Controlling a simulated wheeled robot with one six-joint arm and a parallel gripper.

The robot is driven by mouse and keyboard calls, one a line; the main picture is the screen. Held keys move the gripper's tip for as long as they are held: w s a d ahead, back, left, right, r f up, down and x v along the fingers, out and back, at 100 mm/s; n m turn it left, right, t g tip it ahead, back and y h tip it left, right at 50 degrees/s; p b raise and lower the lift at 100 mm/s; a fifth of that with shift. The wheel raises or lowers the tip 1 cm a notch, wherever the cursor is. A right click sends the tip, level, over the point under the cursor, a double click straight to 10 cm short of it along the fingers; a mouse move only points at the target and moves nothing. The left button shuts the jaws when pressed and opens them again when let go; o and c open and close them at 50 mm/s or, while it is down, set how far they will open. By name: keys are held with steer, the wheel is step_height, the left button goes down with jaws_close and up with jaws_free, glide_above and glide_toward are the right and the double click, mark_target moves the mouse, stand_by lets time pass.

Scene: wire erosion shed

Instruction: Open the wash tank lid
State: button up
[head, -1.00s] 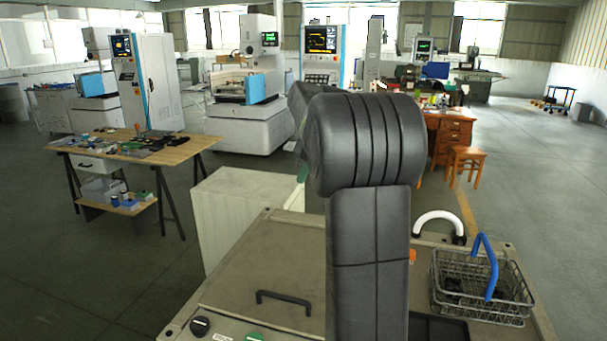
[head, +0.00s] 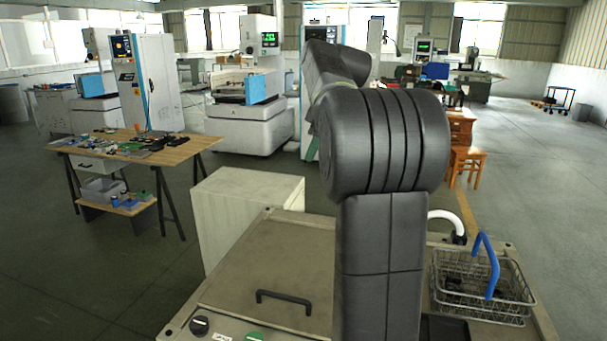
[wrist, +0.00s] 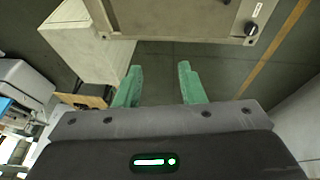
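The wash tank lid (head: 285,262) is a flat beige-grey panel on top of the tank in front of me, lying closed. Its dark bar handle (head: 284,298) stands near the front edge. In the wrist view my gripper (wrist: 158,88) shows two green fingers spread apart with nothing between them. They point toward the tank's edge (wrist: 180,30), which is apart from them, with bare floor showing between. The lid handle does not show in the wrist view. In the head view my arm covers the right part of the lid and the gripper is hidden.
A wire basket (head: 480,290) with a blue handle sits on the tank top at the right, near a white curved hose (head: 446,217). A black knob (head: 199,325) and a green button (head: 254,336) are at the front. A pale cabinet (head: 240,205) stands behind the tank.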

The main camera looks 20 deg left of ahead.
steer(key=v, duration=0.5)
stand_by(0.3)
steer(key=s+d+f+g+b, duration=0.1)
steer(key=s+f+g+b, duration=0.3)
steer(key=f, duration=1)
steer(key=s+d+f+b, duration=0.15)
steer(key=s+f, duration=0.45)
steer(key=f, duration=0.7)
steer(key=shift+m, duration=0.4)
steer(key=x, duration=1.4)
steer(key=shift+w+a+r, duration=0.15)
steer(key=shift+w+a, duration=0.05)
steer(key=shift+a, duration=0.05)
jaws_close()
